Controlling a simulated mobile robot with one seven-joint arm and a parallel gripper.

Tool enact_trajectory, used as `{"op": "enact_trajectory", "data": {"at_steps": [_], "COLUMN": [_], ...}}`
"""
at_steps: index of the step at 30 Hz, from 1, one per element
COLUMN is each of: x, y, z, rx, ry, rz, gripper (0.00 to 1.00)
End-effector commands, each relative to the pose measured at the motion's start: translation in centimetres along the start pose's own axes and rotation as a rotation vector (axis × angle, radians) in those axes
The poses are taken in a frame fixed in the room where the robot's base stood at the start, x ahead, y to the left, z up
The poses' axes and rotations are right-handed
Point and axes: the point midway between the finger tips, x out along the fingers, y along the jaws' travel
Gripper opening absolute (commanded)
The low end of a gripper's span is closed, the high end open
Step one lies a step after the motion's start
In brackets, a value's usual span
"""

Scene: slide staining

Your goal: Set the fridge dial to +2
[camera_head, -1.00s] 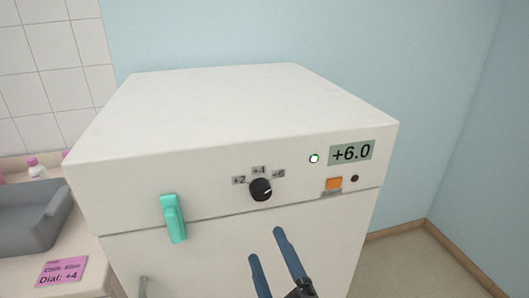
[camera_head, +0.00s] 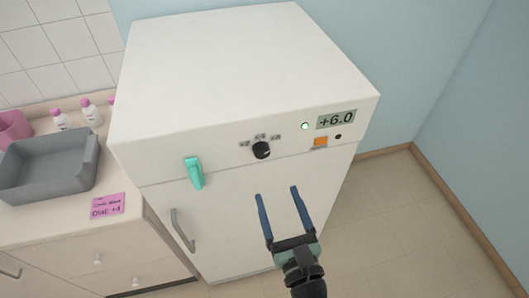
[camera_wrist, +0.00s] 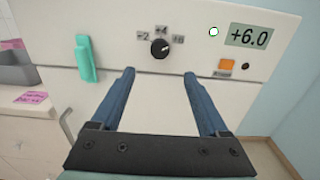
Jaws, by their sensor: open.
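The fridge dial (camera_head: 262,150) is a round black knob on the white fridge's upper front panel. Small grey labels +2, +4 and +6 arc above it from left to right. In the wrist view the dial (camera_wrist: 160,49) has a pale mark pointing right, toward the +6 label (camera_wrist: 178,39). The display (camera_head: 336,119) reads +6.0. My gripper (camera_head: 277,192) is open and empty, with blue fingers pointing at the fridge front, below the dial and apart from it. In the wrist view the dial shows beyond and between the fingertips (camera_wrist: 159,72).
A teal latch (camera_head: 194,173) is left of the dial. An orange button (camera_head: 320,141) and a lit indicator (camera_head: 305,126) are to its right. A grey tray (camera_head: 48,187) and a pink note (camera_head: 107,206) reading "Dial: +4" lie on the left counter. Floor right of the fridge is clear.

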Motion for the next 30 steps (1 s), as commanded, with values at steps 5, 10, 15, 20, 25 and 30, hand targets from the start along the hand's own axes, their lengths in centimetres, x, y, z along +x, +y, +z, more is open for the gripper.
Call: {"op": "enact_trajectory", "data": {"at_steps": [5,10,15,20,25,30], "x": [3.7,7.1,9.6,10.9,11.2,11.2], "y": [0.1,0.1,0.1,0.1,0.1,0.1], "z": [0.5,0.3,0.2,0.1,0.1,0.1], "rx": [-0.003,-0.003,-0.003,-0.005,-0.004,-0.004], "ry": [-0.003,-0.002,-0.001,-0.001,0.000,0.000], "rz": [0.003,0.003,0.002,0.002,0.002,0.001], "gripper": [0.78,0.78,0.78,0.78,0.78,0.78]}}
